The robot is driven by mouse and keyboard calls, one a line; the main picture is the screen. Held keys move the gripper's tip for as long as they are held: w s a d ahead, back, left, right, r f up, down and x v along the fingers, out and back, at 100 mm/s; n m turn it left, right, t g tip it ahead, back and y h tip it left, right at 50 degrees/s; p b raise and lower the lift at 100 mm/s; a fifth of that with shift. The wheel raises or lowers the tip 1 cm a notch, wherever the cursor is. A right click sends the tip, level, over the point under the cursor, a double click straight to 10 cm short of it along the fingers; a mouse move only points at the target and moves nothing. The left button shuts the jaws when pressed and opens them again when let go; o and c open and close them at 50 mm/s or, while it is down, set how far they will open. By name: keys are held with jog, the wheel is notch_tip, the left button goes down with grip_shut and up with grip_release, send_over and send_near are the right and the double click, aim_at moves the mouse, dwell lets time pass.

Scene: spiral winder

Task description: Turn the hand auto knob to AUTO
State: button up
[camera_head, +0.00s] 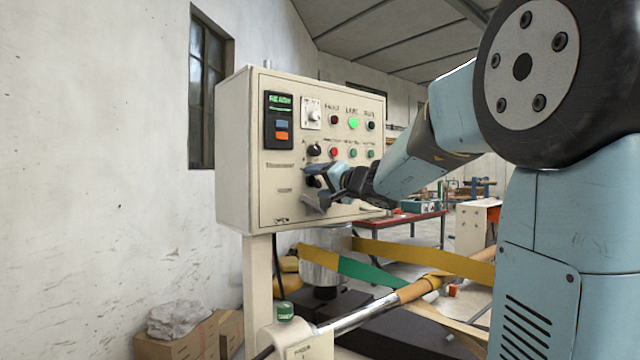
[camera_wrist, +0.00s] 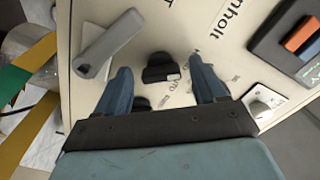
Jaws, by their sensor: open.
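My gripper (camera_wrist: 160,63) is open in the wrist view, its two blue fingers spread on either side of a black knob (camera_wrist: 160,74). The knob stands on the cream control panel (camera_wrist: 205,22) and shows a pale mark at one end. Small print near it is too unclear to read fully. A gap shows between the knob and each finger; contact is not visible.
A grey lever handle (camera_wrist: 110,43) projects close beside one finger. Another dark knob (camera_wrist: 142,103) is partly hidden by my gripper. A white dial (camera_head: 312,115), a display (camera_head: 278,120) and an upper black knob (camera_head: 314,150) sit above. A lit green lamp (camera_head: 353,123) is farther right.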

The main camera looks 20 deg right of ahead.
jog(key=c, duration=1.1)
jog(key=shift+o, duration=0.2)
jog(key=m, duration=0.6)
jog(key=shift+f+m, duration=0.15)
jog(key=shift+m, duration=0.25)
jog(key=m, duration=0.3)
jog(key=shift+f+m, duration=0.1)
jog(key=shift+m, duration=2.1)
